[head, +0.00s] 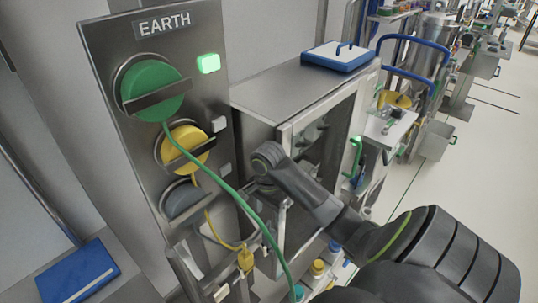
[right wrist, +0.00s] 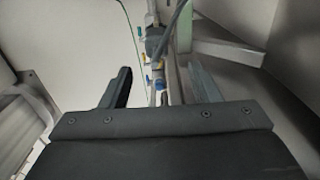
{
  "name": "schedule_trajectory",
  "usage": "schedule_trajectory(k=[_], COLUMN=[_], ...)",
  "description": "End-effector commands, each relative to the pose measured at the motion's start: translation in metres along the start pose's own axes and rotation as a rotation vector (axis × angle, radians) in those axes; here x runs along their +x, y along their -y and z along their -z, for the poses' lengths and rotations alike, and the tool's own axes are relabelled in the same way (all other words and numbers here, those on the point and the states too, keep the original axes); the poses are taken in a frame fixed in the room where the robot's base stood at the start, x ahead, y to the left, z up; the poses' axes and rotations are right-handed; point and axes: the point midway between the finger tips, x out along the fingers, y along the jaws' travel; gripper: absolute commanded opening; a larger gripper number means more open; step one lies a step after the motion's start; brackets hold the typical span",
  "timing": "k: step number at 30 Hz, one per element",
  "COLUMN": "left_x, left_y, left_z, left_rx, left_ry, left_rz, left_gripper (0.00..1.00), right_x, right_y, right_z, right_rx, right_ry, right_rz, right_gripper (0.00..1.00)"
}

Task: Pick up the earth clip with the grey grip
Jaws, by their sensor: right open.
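In the head view a panel marked EARTH (head: 165,28) carries a green reel (head: 150,78), a yellow reel (head: 196,137) and a grey reel (head: 184,200). A yellow clip (head: 245,260) hangs below them; I cannot make out the grey clip there. My right gripper (head: 262,187) is beside the panel, partly hidden by its own wrist. In the right wrist view the right gripper (right wrist: 160,78) is open. A grey piece with a grey cable, which looks like the grey-gripped earth clip (right wrist: 157,42), shows beyond the gap between its fingers, not held. My left gripper is out of view.
A steel cabinet (head: 290,95) with an open front stands right of the panel, a blue-edged case (head: 337,55) on top. The green cable (head: 243,205) runs down close to my right wrist. Small coloured containers (head: 317,268) sit below.

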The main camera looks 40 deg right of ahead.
Motion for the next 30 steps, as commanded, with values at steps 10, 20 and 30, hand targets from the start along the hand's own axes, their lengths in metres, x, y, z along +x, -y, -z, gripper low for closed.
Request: schedule_trajectory(k=[10,20,30], left_x=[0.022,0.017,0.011], left_y=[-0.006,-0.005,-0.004], left_z=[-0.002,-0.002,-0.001], left_rx=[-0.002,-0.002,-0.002], left_ry=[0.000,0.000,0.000], left_rz=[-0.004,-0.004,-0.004], left_gripper=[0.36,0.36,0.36], right_x=[0.052,0.080,0.119], right_y=[-0.001,-0.003,-0.005], right_z=[-0.001,-0.002,-0.003], right_rx=[0.001,0.001,-0.002], right_ry=[0.003,0.003,0.000], right_rz=[-0.003,-0.003,-0.001], right_gripper=[0.56,0.56,0.56])
